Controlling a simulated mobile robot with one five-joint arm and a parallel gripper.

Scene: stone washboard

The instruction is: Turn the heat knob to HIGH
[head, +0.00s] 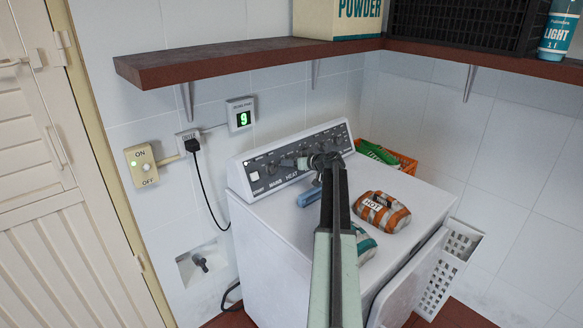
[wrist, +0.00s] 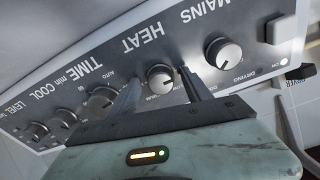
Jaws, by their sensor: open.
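The HEAT knob (wrist: 159,77) is a round silver-and-black dial on the dryer's grey control panel (wrist: 150,40), which appears upside down in the wrist view. Small lettering lies around it, partly hidden by my gripper; I cannot tell its setting. My gripper (wrist: 161,88) is open, with one finger to each side of the knob. I cannot tell whether either finger touches it.
A wooden shelf (head: 220,62) hangs above the dryer.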

